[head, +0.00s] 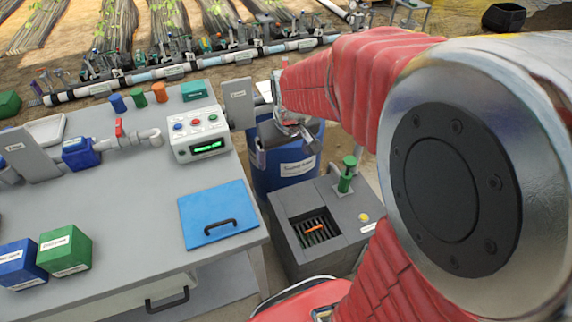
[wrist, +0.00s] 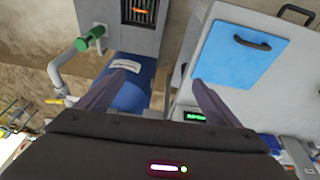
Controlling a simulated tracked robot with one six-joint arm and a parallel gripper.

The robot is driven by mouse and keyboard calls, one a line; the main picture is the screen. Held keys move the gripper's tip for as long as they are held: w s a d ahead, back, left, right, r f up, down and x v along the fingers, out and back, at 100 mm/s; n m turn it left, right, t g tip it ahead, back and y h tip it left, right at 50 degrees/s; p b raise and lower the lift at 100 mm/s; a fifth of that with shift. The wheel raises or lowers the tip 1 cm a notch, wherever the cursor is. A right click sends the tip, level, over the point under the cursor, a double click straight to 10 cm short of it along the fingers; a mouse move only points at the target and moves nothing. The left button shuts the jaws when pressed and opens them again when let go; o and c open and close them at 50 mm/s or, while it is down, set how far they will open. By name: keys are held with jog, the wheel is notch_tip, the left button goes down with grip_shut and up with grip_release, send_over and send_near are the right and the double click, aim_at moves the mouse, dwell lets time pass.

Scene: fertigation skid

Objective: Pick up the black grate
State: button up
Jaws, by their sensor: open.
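The black grate (head: 317,236) lies in the square opening of a grey box, with an orange bar (head: 313,228) across it. In the wrist view the grate (wrist: 138,17) shows at the top edge, partly cut off by the frame. My gripper (wrist: 160,76) is open, with nothing between its two fingers. In the head view my gripper (head: 283,150) is over the blue barrel, behind and above the grey box, apart from the grate.
The blue barrel (head: 288,178) stands behind the grey box (head: 350,215). The workbench (head: 120,215) at left carries a blue panel with a black handle (head: 219,221) and a control box (head: 201,135).

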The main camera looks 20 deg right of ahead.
jog(key=d+f+g, duration=0.1)
jog(key=d+f, duration=0.4)
jog(key=f, duration=0.8)
jog(key=w+d+f+g, duration=0.1)
jog(key=d+f, duration=0.3)
jog(key=f, duration=0.9)
jog(key=w+d+f+g, duration=0.1)
jog(key=d+f, duration=0.4)
jog(key=f, duration=0.8)
jog(key=shift+d+f+y, duration=0.15)
jog(key=shift+d+y, duration=0.15)
jog(key=shift+d, duration=0.05)
jog(key=shift+w, duration=0.1)
jog(key=shift+f, duration=4.3)
jog(key=shift+a+f, duration=0.1)
jog(key=shift+f, duration=2.5)
jog(key=shift+c, duration=0.6)
